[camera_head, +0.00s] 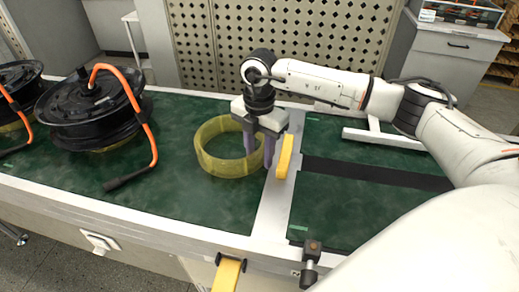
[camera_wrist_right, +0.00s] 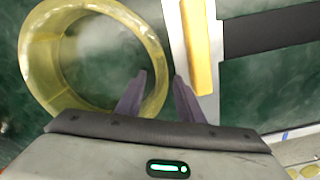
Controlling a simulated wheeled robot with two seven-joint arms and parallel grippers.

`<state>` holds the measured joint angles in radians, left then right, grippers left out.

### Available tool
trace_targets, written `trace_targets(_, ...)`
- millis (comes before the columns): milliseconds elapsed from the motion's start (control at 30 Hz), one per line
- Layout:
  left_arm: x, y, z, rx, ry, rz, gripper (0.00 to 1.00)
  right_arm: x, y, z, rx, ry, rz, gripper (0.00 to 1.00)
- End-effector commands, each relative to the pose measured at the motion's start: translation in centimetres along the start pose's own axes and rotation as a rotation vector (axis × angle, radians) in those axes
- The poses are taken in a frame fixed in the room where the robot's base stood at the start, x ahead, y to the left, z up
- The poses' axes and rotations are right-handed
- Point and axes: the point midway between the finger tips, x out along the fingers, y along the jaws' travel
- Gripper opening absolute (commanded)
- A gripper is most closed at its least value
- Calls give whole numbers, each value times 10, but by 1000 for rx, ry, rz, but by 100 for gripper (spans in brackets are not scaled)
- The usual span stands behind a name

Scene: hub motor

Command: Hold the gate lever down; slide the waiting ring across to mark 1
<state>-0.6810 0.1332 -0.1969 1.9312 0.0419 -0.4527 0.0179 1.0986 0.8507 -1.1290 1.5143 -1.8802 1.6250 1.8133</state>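The yellow translucent ring (camera_head: 225,165) lies on the green mat left of a white divider; it also shows in the right wrist view (camera_wrist_right: 42,60). My right gripper (camera_head: 258,163) is lowered at the ring's right side. Its purple fingers (camera_wrist_right: 158,85) are apart, one inside the ring and one outside, with the ring's wall between them. A yellow bar (camera_head: 285,157) stands on the divider just right of the gripper. A yellow lever (camera_head: 228,274) sticks out at the table's front edge, cut off below. I cannot tell which mat mark is mark 1. My left gripper is not in view.
A black strip (camera_head: 375,173) crosses the mat right of the divider, which is otherwise clear near it. Black hub motors (camera_head: 90,110) with orange cables stand at the left. A black clamp (camera_head: 311,262) sits at the front edge.

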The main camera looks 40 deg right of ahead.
Motion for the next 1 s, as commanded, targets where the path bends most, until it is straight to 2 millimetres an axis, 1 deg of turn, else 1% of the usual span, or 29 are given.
trace_targets(67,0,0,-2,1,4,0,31,0,0,0,0,0,0,34)
trace_targets(267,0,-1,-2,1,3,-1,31,0,0,0,0,0,0,2)
trace_targets(300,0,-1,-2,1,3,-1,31,0,0,0,0,0,0,0)
trace_targets(1000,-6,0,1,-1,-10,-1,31,-7,0,0,0,0,2,0)
